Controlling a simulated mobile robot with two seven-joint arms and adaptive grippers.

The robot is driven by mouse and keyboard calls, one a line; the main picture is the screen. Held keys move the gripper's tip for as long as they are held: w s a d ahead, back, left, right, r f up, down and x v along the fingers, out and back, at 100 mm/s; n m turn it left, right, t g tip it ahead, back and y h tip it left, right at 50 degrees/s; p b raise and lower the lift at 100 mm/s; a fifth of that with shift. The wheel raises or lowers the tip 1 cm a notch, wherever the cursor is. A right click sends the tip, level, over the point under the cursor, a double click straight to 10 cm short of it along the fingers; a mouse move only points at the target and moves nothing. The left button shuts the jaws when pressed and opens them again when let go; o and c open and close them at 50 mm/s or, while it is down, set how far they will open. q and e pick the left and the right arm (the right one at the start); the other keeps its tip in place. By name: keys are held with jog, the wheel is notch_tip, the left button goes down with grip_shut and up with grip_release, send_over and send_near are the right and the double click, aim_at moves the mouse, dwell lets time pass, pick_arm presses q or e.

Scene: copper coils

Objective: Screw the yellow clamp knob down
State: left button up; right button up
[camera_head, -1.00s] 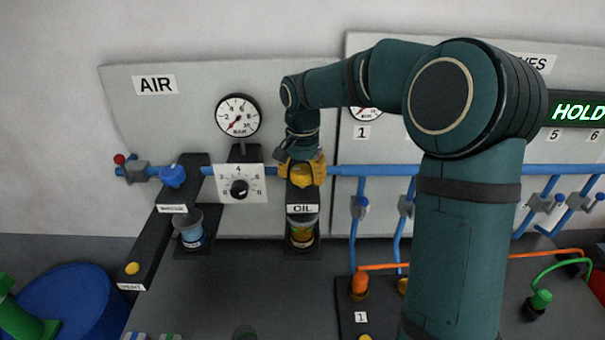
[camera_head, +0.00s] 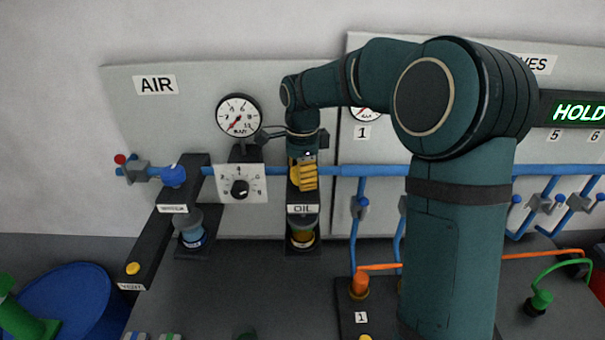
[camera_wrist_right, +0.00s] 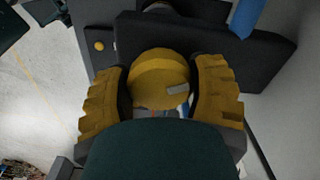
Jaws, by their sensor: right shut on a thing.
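The yellow clamp knob (camera_wrist_right: 158,82) shows in the right wrist view as a round yellow cap with a small grey mark. My right gripper (camera_head: 303,178) is at the top of the black OIL unit (camera_head: 302,209) in the head view. Its yellow ribbed fingers (camera_wrist_right: 160,90) are on both sides of the knob in the wrist view and are shut on it. In the head view the fingers and wrist hide most or all of the knob. My left gripper is in neither view.
A blue pipe (camera_head: 375,170) runs left and right past the OIL unit. A black dial on a white plate (camera_head: 250,193) and a pressure gauge (camera_head: 238,115) are close on the left. Valves (camera_head: 541,203) and hoses are on the right.

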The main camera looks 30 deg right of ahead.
jog(key=m, duration=0.4)
jog(key=shift+w+m, duration=0.1)
jog(key=shift+m, duration=0.3)
dwell(0.4)
jog(key=o, duration=1.2)
notch_tip(320, 180, up, 12)
